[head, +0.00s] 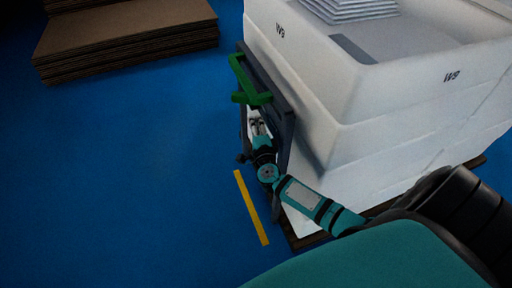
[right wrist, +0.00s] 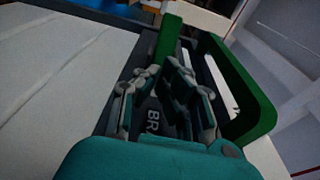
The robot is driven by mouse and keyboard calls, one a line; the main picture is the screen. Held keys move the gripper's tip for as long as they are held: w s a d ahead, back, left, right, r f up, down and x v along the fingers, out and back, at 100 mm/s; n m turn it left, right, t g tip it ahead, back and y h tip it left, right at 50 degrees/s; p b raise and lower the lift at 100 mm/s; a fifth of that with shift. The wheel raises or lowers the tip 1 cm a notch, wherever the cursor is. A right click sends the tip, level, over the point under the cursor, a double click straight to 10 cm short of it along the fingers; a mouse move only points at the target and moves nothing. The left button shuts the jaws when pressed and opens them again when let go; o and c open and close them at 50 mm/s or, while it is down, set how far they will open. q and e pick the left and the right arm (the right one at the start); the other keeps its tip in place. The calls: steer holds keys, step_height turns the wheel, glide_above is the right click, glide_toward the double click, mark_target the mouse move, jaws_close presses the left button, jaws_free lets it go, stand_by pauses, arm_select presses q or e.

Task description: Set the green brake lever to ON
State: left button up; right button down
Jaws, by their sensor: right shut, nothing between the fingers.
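The green brake lever (head: 243,78) is a bent bar on the upper part of a dark panel (head: 283,120) at the side of the white stack. In the right wrist view the green lever (right wrist: 258,105) curves along the right of the fingers, and an upright green part (right wrist: 167,40) stands beyond them. My right gripper (head: 256,122) is just below the lever in the head view, shut and empty. In the right wrist view, its fingers (right wrist: 168,88) are over the dark panel, where the letters "BR" show between them. Contact with the lever cannot be told. My left gripper is out of view.
White crates (head: 350,125) marked W9 are stacked right of the panel, with a wooden edge (head: 305,240) underneath. Brown flat boards (head: 125,45) are piled at the upper left. A yellow strip (head: 251,207) marks the blue floor (head: 130,180), which is clear on the left.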

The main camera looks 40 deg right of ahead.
steer(key=v, duration=0.8)
steer(key=s+a+f+n+g+y, duration=0.1)
steer(key=s+a+f+n+y, duration=0.2)
steer(key=f+n, duration=0.3)
steer(key=s+a+f+n+g+y+p, duration=0.1)
steer(key=f+n, duration=0.5)
steer(key=f, duration=0.7)
steer(key=s+a+g+y, duration=0.1)
steer(key=s+a+y, duration=0.1)
steer(key=shift+s+a, duration=0.2)
steer(key=shift+s, duration=0.05)
steer(key=shift+f, duration=0.1)
steer(key=s+a+f+n+g+y, duration=0.1)
steer(key=s+a+f+n+g, duration=0.2)
steer(key=s+f, duration=0.45)
steer(key=s+a+f+n+g+y, duration=0.1)
steer(key=s+f+n+g, duration=0.25)
steer(key=s+f, duration=0.4)
steer(key=s+f+n+g, duration=0.3)
steer(key=s+f, duration=0.1)
steer(key=s, duration=0.7)
steer(key=s+f+n+g+h, duration=0.1)
steer(key=s+f+n+g, duration=0.2)
steer(key=s, duration=0.7)
step_height(320, 180, down, 2)
steer(key=shift+s+f, duration=0.1)
steer(key=shift+s, duration=0.3)
